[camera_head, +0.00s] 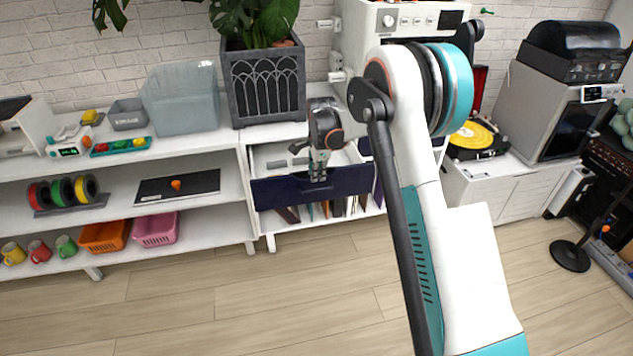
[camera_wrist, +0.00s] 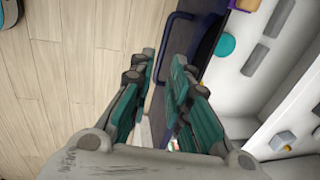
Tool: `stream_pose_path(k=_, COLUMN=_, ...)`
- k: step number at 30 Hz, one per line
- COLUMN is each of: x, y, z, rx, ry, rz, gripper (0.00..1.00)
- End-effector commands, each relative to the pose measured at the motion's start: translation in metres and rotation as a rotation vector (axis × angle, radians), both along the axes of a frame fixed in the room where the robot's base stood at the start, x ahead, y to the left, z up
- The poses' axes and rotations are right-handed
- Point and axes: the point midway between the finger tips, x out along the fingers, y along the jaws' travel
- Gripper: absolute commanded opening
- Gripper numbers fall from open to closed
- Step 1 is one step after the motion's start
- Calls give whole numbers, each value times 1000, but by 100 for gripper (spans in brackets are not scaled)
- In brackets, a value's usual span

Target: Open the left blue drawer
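The left blue drawer (camera_head: 277,192) is pulled out from the white cabinet, with its pale interior showing behind the dark blue front. My gripper (camera_head: 318,172) is at the middle of that front. In the wrist view its teal fingers (camera_wrist: 161,68) close in on both sides of the dark blue drawer handle (camera_wrist: 168,32), which passes between their tips. The drawer front also shows there (camera_wrist: 207,35), just right of the handle. The fingers hide the lower part of the handle. The exact contact is hard to see.
Inside the drawer lie a teal round thing (camera_wrist: 225,44) and a small grey block (camera_wrist: 283,140). A planter (camera_head: 264,85) and a clear bin (camera_head: 181,98) stand on top of the units. Left shelves hold spools and baskets. The wooden floor (camera_head: 250,300) in front is clear.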

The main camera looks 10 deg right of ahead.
Motion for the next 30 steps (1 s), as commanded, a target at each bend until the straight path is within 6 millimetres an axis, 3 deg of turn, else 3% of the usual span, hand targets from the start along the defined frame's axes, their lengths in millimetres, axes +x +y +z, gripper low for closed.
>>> stream_pose_path(k=3, x=-4, y=0, z=20, rx=0, ry=0, rz=0, gripper=17)
stream_pose_path(k=9, x=-7, y=0, z=37, rx=0, ry=0, rz=0, gripper=17)
stream_pose_path(k=22, x=-8, y=0, z=40, rx=-4, ry=0, rz=21, gripper=17)
stream_pose_path(k=26, x=-7, y=0, z=41, rx=-30, ry=0, rz=158, gripper=17)
stream_pose_path(k=30, x=-7, y=0, z=44, rx=-83, ry=-1, rz=446, gripper=17)
